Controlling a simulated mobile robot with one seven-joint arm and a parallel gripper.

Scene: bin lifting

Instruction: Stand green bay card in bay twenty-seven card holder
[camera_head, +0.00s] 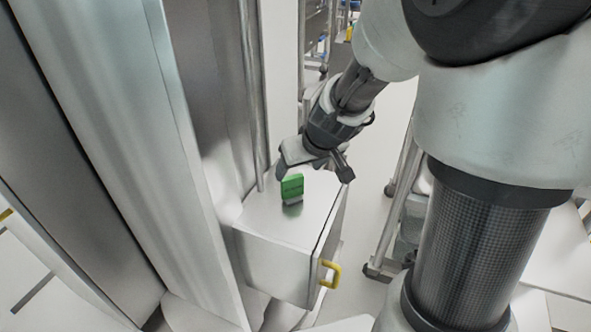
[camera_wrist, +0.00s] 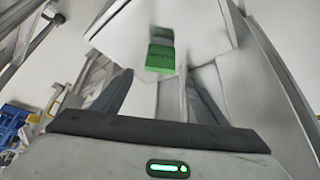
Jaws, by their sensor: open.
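The green bay card (camera_head: 292,185) stands upright on top of a white cabinet in the head view. Its lower edge meets a small grey holder (camera_head: 293,201); I cannot tell how deeply it sits in it. In the wrist view the card (camera_wrist: 161,58) shows ahead, between and beyond the fingers, with the grey holder (camera_wrist: 163,34) next to it. My gripper (camera_head: 313,168) is open, behind and a little right of the card, apart from it. In the wrist view my gripper (camera_wrist: 157,95) has both fingers spread with nothing between them.
The white cabinet (camera_head: 275,250) has a yellow handle (camera_head: 328,273) on its front right. A tall metal panel (camera_head: 130,120) and a vertical pole (camera_head: 250,90) stand on its left. A wheeled metal rack (camera_head: 395,215) stands on the right. The cabinet top around the card is clear.

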